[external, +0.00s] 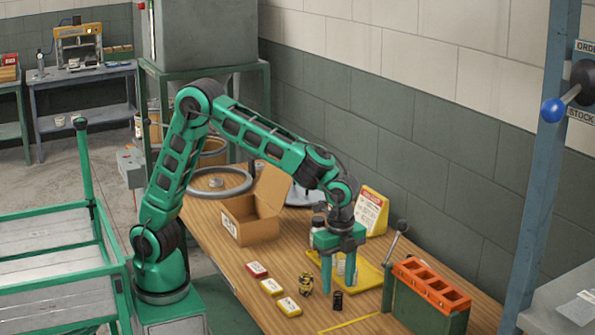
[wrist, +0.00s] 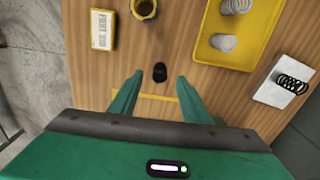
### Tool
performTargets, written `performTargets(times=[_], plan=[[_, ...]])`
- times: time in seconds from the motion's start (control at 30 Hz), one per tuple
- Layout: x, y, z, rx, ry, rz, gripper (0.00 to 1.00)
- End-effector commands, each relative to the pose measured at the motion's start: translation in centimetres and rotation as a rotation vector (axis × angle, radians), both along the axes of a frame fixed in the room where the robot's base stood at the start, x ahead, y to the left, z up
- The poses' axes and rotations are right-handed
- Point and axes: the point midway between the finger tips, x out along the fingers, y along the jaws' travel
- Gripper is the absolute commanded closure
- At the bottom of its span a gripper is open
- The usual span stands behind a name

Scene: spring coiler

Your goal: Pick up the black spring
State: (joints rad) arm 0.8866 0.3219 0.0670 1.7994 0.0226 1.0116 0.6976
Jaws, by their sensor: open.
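A small dark ribbed piece, which looks like the black spring (external: 338,301), stands upright on the wooden table. In the wrist view the black spring (wrist: 160,72) shows as a short dark shape, centred between my fingertips or just beyond them. My gripper (external: 338,287) points down and is open and empty. In the wrist view its two green fingers (wrist: 158,80) lie to the left and right of the spring, apart from it. How high the fingertips are above the table is hard to tell.
A yellow tray (wrist: 265,53) with grey springs lies right of my fingers. A white card (wrist: 270,91) bears a black coil, perhaps printed. An orange rack (external: 430,287) stands right, a cardboard box (external: 250,228) behind.

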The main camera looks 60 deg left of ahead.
Motion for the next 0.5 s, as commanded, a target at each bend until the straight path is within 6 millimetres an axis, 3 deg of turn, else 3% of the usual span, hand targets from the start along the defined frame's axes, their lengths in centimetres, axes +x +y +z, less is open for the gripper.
performTargets(times=[0.3, 0.5], plan=[[0.2, -0.1, -4.1, 0.002, 0.002, 0.001, 0.57], [0.2, -0.2, -5.1, 0.0, 0.001, 0.001, 0.57]])
